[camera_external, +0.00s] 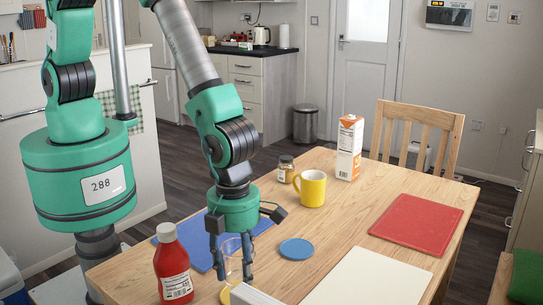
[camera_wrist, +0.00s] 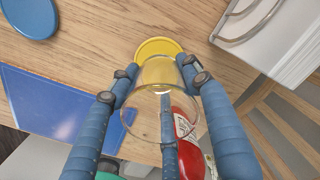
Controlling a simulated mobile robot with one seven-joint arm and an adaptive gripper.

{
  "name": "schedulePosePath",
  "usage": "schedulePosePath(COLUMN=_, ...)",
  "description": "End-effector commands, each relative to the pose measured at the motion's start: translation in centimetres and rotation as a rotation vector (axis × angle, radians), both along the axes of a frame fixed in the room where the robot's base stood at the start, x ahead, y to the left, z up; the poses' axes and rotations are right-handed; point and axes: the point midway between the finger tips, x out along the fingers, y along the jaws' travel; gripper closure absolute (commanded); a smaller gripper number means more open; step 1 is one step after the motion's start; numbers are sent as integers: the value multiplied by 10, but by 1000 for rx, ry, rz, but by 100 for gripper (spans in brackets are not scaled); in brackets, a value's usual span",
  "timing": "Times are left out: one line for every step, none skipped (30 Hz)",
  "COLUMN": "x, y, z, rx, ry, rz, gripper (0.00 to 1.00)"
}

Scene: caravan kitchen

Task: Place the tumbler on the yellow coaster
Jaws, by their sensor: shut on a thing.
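The clear glass tumbler (camera_external: 234,262) is between the fingers of my gripper (camera_external: 232,258), which is shut on it. In the wrist view the tumbler (camera_wrist: 159,105) is between the blue fingers of my gripper (camera_wrist: 160,85). The yellow coaster (camera_wrist: 158,48) lies on the table just past the tumbler's far end, and the tumbler overlaps part of it in that view. In the external view only an edge of the yellow coaster (camera_external: 225,295) shows, below the tumbler and partly behind a white object. I cannot tell whether tumbler and coaster touch.
A red sauce bottle (camera_external: 172,265) stands left of my gripper. A blue board (camera_external: 200,243) lies behind it, a blue coaster (camera_external: 297,249) to its right. A yellow mug (camera_external: 312,188), jar (camera_external: 285,169) and carton (camera_external: 349,148) stand farther back. A white object (camera_external: 252,295) is close in front.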

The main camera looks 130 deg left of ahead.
Motion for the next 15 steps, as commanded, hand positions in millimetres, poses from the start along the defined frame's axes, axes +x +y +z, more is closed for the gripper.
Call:
schedulePosePath(x=0, y=0, z=1, rx=0, ry=-1, rz=0, gripper=87)
schedulePosePath(x=0, y=0, z=1, rx=0, ry=-1, rz=0, gripper=87)
schedulePosePath(x=0, y=0, z=1, rx=0, ry=-1, rz=0, gripper=87)
schedulePosePath(x=0, y=0, z=1, rx=0, ry=-1, rz=0, gripper=87)
schedulePosePath(x=0, y=0, z=0, rx=0, ry=-1, rz=0, gripper=87)
schedulePosePath(x=0, y=0, z=-1, rx=0, ry=-1, rz=0, gripper=87)
schedulePosePath(x=0, y=0, z=-2, rx=0, ry=0, rz=0, gripper=87)
schedulePosePath(x=0, y=0, z=-4, rx=0, ry=0, rz=0, gripper=87)
schedulePosePath(x=0, y=0, z=-8, rx=0, ry=0, rz=0, gripper=87)
schedulePosePath(x=0, y=0, z=-11, rx=0, ry=0, rz=0, gripper=87)
schedulePosePath(x=0, y=0, z=-14, rx=0, ry=0, rz=0, gripper=87)
schedulePosePath(x=0, y=0, z=-19, rx=0, ry=0, rz=0, gripper=87)
schedulePosePath(x=0, y=0, z=-23, rx=0, ry=0, rz=0, gripper=87)
schedulePosePath(x=0, y=0, z=-26, rx=0, ry=0, rz=0, gripper=87)
schedulePosePath(x=0, y=0, z=-30, rx=0, ry=0, rz=0, gripper=87)
